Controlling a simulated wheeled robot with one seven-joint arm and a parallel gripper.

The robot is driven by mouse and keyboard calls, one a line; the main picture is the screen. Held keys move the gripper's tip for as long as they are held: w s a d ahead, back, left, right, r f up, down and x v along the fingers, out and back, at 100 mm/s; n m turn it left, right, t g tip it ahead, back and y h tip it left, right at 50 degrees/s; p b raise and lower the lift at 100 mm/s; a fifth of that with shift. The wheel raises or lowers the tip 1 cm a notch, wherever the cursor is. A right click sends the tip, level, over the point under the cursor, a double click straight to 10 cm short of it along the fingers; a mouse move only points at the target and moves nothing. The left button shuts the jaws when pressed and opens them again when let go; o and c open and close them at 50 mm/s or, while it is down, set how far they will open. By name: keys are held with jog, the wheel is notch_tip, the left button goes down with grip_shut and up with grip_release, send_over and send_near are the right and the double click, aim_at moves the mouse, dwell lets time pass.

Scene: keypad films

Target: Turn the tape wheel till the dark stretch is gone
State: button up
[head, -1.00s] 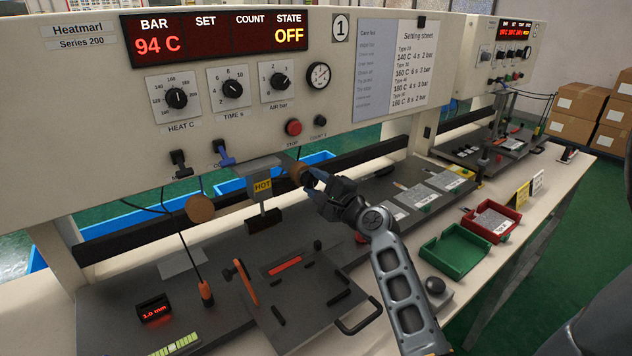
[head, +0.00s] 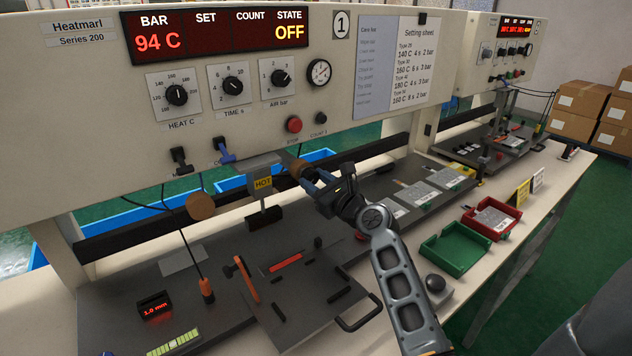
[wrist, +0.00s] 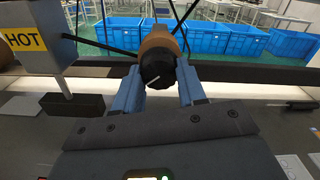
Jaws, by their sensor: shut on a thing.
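The tape wheel is a brown roll (wrist: 158,40) with a black knob (wrist: 157,76) bearing a white line, right of the hot head. The roll also shows in the head view (head: 292,166), partly behind my gripper. My gripper (wrist: 157,88) is shut on the knob, one blue finger on each side. In the head view, my gripper (head: 311,177) reaches the wheel from the right. A second brown roll (head: 200,207) hangs left of the hot head. I cannot make out a dark stretch of tape in either view.
The press head with a yellow HOT label (head: 263,184) stands close left of my gripper. Below are a dark plate with an orange-handled lever (head: 246,278) and a black handle. A green tray (head: 455,250) and red tray (head: 491,219) lie right. The display (head: 217,37) reads 94 C, OFF.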

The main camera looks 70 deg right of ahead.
jog(key=m, duration=0.5)
jog(key=shift+f+m, duration=0.15)
jog(key=shift+m, duration=0.15)
jog(key=m, duration=0.4)
jog(key=shift+a+m, duration=0.1)
jog(key=shift+m, duration=0.2)
jog(key=o, duration=1.1)
jog(key=shift+c, duration=0.2)
jog(key=v, duration=0.7)
jog(key=shift+s+a+b, duration=0.2)
jog(key=shift+s+b, duration=0.15)
jog(key=shift+b, duration=0.05)
